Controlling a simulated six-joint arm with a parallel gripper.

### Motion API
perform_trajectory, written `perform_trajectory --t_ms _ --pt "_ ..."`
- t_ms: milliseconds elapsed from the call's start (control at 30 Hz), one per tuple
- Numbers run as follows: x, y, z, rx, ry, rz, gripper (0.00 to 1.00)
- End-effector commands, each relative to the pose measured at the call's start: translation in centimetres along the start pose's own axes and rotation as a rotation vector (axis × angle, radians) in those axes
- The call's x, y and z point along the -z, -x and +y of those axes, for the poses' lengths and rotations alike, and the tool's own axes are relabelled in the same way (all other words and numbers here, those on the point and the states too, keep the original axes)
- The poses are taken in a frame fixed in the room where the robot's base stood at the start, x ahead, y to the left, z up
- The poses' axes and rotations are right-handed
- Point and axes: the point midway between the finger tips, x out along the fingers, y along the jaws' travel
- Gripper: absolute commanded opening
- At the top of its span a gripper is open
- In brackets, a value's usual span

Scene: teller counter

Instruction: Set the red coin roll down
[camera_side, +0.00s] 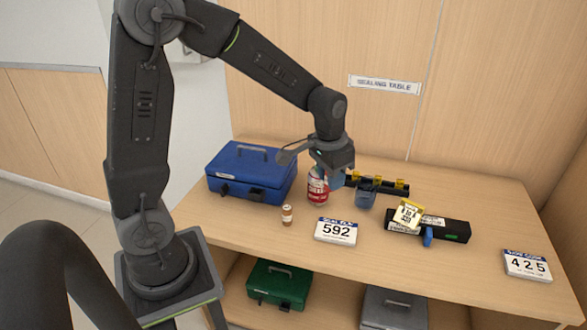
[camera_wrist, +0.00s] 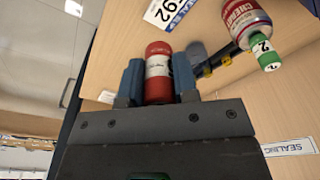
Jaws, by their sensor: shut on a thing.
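The red coin roll (camera_wrist: 157,75), with a white band around its middle, is between the two blue fingers of my gripper (camera_wrist: 158,82) in the wrist view. The gripper is shut on it. In the side view my gripper (camera_side: 337,178) is low over the wooden table (camera_side: 440,205), beside a red-and-white can (camera_side: 318,187). The held roll cannot be made out there. I cannot tell whether its end touches the table.
A blue cash box (camera_side: 250,175) stands at left. A small brown roll (camera_side: 287,215) and a 592 sign (camera_side: 336,231) are in front. A blue-grey cup (camera_side: 365,192) and a black device (camera_side: 445,229) are to the right. A green-and-white cylinder (camera_wrist: 265,54) shows by the can.

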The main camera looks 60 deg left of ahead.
Motion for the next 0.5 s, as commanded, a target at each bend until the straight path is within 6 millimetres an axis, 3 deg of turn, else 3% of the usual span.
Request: perform_trajectory --t_ms 233,500 --pt "0.7 4.8 -0.2 0.001 0.004 0.004 0.0" --pt "3.2 4.5 -5.9 0.014 0.112 0.0 0.0"
